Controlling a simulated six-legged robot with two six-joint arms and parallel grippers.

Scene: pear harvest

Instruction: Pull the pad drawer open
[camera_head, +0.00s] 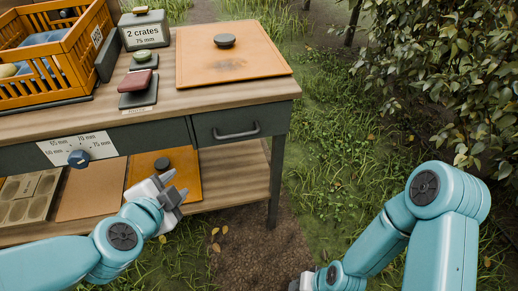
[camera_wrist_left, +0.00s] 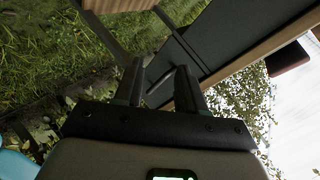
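The drawer (camera_head: 207,123) is a dark grey front under the bench top at its right end, and it looks shut. Its dark bar handle (camera_head: 237,134) runs across the front. My left gripper (camera_head: 176,185) is open and empty, below and to the left of the handle, apart from it. In the left wrist view, the fingers of my left gripper (camera_wrist_left: 160,66) stand apart, with the handle (camera_wrist_left: 158,82) showing beyond, between them. My right gripper (camera_head: 300,284) shows only as a dark bit at the bottom edge; its fingers cannot be made out.
The bench (camera_head: 120,119) carries an orange crate (camera_head: 75,47), a sign box (camera_head: 145,30), small pads (camera_head: 138,80) and an orange board (camera_head: 225,72). A dial (camera_head: 78,158) sits left of the drawer. A lower shelf (camera_head: 235,175) lies beneath. Grass and a leafy bush are right.

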